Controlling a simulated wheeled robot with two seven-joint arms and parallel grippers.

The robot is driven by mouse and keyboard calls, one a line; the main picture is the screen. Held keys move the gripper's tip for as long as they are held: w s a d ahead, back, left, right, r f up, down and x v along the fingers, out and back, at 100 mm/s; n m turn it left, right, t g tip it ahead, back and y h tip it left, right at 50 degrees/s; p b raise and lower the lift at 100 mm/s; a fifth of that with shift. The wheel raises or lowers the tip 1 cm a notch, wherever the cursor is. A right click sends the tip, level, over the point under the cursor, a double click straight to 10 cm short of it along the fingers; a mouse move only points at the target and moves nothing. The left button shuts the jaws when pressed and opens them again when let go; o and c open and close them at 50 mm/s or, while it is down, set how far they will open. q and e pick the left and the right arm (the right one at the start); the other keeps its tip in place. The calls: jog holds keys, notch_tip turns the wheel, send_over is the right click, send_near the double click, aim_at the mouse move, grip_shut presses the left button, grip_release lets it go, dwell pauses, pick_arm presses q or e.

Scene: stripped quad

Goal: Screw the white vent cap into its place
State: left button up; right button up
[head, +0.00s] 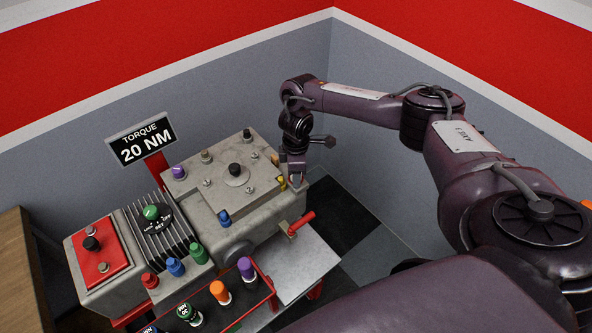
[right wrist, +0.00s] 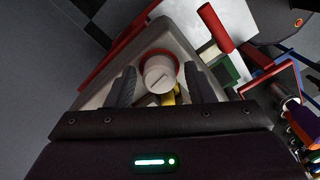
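The white vent cap (right wrist: 158,73) shows in the right wrist view as a round white top with a slot, with a red ring partly around it. My right gripper (right wrist: 159,76) has its two dark fingers on either side of the cap, with a visible gap at each side, so it is open. In the head view my right gripper (head: 297,177) points down at the right corner of the grey housing (head: 205,193). The cap cannot be made out clearly there behind the fingers. How deep the cap sits cannot be told. My left gripper is not in view.
A yellow cap (head: 281,183) stands close beside my right gripper. A red-handled lever (head: 301,222) sticks out of the housing's front. A rack with orange (head: 220,292) and purple (head: 246,268) caps stands in front. A torque sign (head: 141,139) reads 20 NM.

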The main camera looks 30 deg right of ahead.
jog(key=shift+f+n+b, duration=0.1)
jog(key=shift+n+b, duration=0.25)
jog(key=shift+n, duration=0.35)
jog(key=n+b, duration=0.1)
jog(key=n, duration=0.4)
jog(key=shift+b, duration=0.35)
jog(key=n+b, duration=0.2)
jog(key=n, duration=0.4)
jog(key=shift+n+b, duration=0.4)
jog(key=shift+n, duration=0.2)
grip_shut()
jog(key=shift+r+m+p, duration=0.2)
jog(key=shift+m+p, duration=0.3)
jog(key=shift+p, duration=0.2)
jog(key=shift+d+f+m, duration=0.1)
jog(key=shift+f+m, duration=0.05)
jog(key=shift+m, duration=0.35)
jog(key=shift+p, duration=0.3)
